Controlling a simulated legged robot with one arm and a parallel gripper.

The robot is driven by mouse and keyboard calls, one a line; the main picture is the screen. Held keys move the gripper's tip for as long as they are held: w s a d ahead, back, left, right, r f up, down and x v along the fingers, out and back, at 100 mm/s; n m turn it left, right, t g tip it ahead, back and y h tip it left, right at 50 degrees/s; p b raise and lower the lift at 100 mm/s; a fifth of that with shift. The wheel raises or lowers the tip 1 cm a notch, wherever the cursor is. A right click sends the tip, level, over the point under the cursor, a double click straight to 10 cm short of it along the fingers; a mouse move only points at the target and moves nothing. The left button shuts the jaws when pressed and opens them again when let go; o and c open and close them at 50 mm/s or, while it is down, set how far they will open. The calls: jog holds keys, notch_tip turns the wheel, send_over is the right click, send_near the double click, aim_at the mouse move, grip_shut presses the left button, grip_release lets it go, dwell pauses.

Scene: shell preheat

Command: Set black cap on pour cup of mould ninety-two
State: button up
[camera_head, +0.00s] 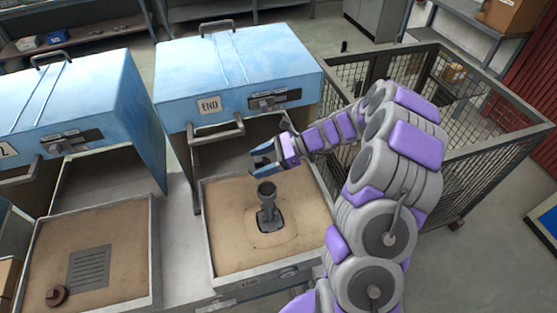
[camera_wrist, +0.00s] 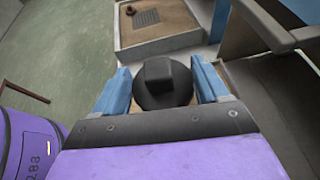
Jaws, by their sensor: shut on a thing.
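My gripper (camera_head: 263,158) has blue fingers and is shut on the black cap (camera_wrist: 165,82), a round dark disc with a square knob on top. In the wrist view the cap sits between the two fingers; in the head view it is mostly hidden by them. A dark grey pour cup (camera_head: 266,188) stands upright on a mould (camera_head: 269,215) set in the sand of the right-hand tray. My gripper is above this cup, seemingly apart from it. I cannot read a mould number.
The left sand tray (camera_head: 152,245) holds a grate (camera_head: 90,266) and a small brown piece (camera_head: 56,295). A wire-mesh cage (camera_head: 490,165) stands to the right.

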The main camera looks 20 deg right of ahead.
jog(key=shift+s+a+f+n+g, duration=0.1)
jog(key=shift+s+a+n+g, duration=0.1)
jog(key=shift+s+n+g, duration=0.2)
jog(key=shift+s+a+f+n+g, duration=0.1)
jog(key=shift+s+a+n+g, duration=0.15)
jog(key=shift+s, duration=0.35)
jog(key=f+b, duration=0.2)
jog(key=f, duration=0.1)
jog(key=f+b, duration=0.1)
jog(key=b, duration=0.1)
jog(key=shift+d+f, duration=0.35)
jog(key=shift+d, duration=0.05)
jog(key=shift+a+f, duration=0.1)
jog(key=shift+f, duration=0.15)
jog(key=shift+d+f, duration=1.1)
jog(key=shift+d, duration=0.3)
jog(key=shift+a, duration=1.2)
jog(key=shift+d+p, duration=0.3)
jog(key=shift+d, duration=0.5)
